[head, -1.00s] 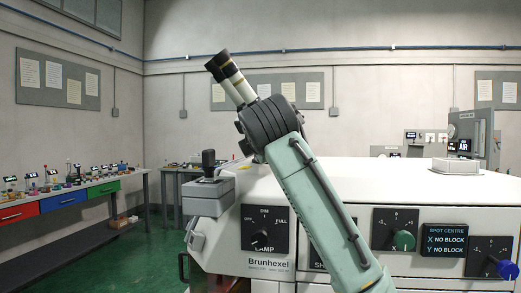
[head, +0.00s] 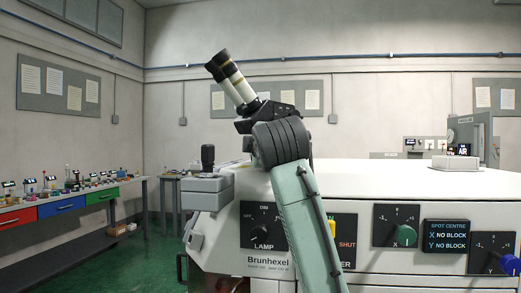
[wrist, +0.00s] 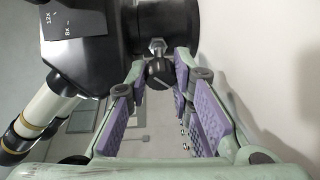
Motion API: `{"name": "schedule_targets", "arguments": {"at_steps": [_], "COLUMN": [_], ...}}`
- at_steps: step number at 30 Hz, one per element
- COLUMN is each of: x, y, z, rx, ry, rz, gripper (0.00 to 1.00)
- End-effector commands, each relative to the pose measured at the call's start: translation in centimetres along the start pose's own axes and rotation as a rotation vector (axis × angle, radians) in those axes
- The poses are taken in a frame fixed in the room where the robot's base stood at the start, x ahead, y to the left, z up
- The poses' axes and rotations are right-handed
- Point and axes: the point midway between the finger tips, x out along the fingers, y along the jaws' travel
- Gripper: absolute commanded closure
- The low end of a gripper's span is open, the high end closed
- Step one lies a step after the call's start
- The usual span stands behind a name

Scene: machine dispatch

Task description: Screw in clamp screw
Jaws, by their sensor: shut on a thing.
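The clamp screw (wrist: 158,72) shows in the wrist view as a dark round knob with a bright metal end, at the side of the black microscope head (wrist: 85,45). My gripper (wrist: 159,70) has purple ridged pads, and its fingertips are shut on the knob, one at each side. My gripper is hidden there behind my own arm.
The white machine (head: 400,177) fills the right, with a lamp knob (head: 264,230), a green knob (head: 404,235) and a blue knob (head: 509,264) on its front. A grey block with a black lever (head: 208,157) stands at its left corner. A bench with coloured drawers (head: 62,204) lines the left wall.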

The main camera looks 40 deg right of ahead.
Motion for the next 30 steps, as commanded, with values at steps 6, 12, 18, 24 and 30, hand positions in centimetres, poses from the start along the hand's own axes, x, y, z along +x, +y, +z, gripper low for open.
{"name": "schedule_targets", "arguments": {"at_steps": [6, 12, 18, 24, 30], "x": [0.1, 0.1, 0.0, 0.0, -1.6], "y": [-0.3, -0.3, -0.2, -0.1, 0.0], "z": [0.1, 0.1, 0.1, 0.0, 0.0], "rx": [0.008, 0.007, 0.007, 0.006, 0.006], "ry": [-0.001, -0.001, -0.001, 0.000, 0.000], "rz": [-0.005, -0.005, -0.003, -0.001, 0.002], "gripper": [1.00, 1.00, 0.70, 0.70, 0.70]}}
